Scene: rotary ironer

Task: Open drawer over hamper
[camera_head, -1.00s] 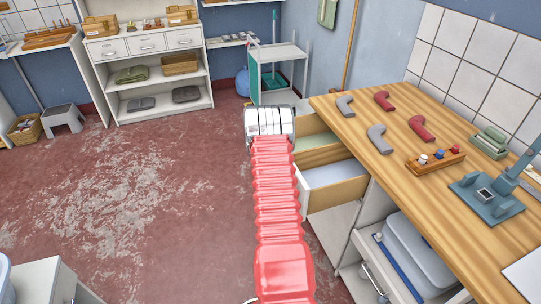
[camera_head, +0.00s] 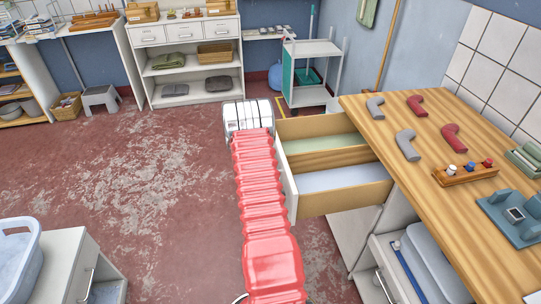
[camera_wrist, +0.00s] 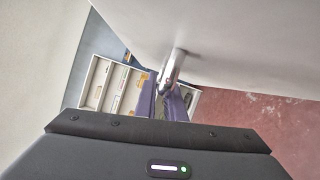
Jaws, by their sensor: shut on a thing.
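The drawer (camera_head: 345,197) sticks well out to the left from under the wooden worktop. It has a white front and wooden sides, and a divider splits it into a green-floored and a pale-blue-floored compartment. Both look empty. In the wrist view its pale front (camera_wrist: 235,40) fills the top, with a metal bar handle (camera_wrist: 174,66). My gripper (camera_wrist: 166,96) has its purple jaws shut on this handle. In the head view my wrist hides the jaws and handle. A white panel (camera_head: 350,238) stands below the drawer; I cannot tell if it is the hamper.
The worktop (camera_head: 420,170) holds grey and red bent pieces and a wooden rack. An open lower unit with a grey-blue bin (camera_head: 428,268) is at the lower right. A white trolley (camera_head: 313,75) and shelves (camera_head: 195,75) stand behind.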

